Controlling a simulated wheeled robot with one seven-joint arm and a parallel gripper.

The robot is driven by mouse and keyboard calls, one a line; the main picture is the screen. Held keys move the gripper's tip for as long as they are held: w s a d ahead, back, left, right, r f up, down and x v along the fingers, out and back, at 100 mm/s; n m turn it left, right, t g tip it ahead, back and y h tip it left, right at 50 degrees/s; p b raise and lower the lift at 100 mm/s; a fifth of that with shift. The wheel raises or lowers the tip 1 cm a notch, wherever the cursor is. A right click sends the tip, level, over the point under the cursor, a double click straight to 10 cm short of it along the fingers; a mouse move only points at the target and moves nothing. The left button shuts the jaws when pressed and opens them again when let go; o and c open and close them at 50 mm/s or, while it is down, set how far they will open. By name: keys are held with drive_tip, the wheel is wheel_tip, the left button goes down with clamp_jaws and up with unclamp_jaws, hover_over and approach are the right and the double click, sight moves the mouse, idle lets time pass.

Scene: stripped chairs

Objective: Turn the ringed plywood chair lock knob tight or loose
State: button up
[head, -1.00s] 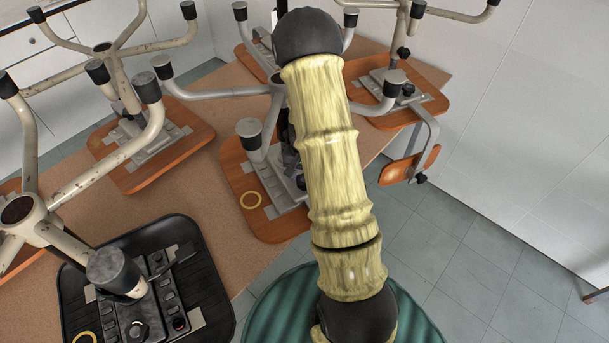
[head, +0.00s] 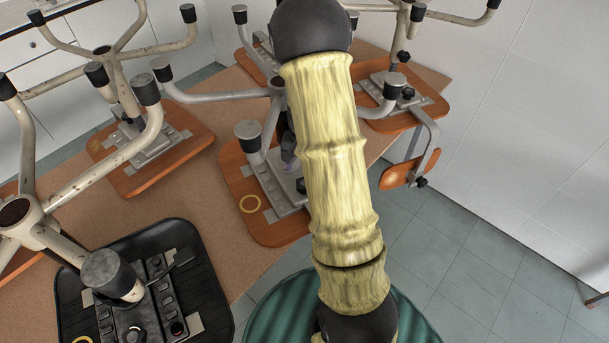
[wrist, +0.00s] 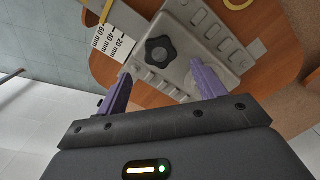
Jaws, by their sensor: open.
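The yellow ring also shows at the top of the wrist view (wrist: 237,4). My gripper (wrist: 162,72) is open, with its two purple fingers spread wide. The knob appears between and just beyond the fingertips, with nothing held. I cannot tell whether either finger touches the plate. In the head view my arm hides most of this spot.
A black seat (head: 190,252) with metal legs stands at the front left. Other upturned plywood chairs (head: 165,160) stand behind, their legs sticking up. A scale tag marked in millimetres (wrist: 113,42) shows beside the mechanism. Open tiled floor (head: 470,260) lies to the right.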

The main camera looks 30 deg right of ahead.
wheel_tip(320, 180, up, 6)
drive_tip(key=shift+f, duration=0.15)
drive_tip(key=shift+s, duration=0.1)
idle(0.5)
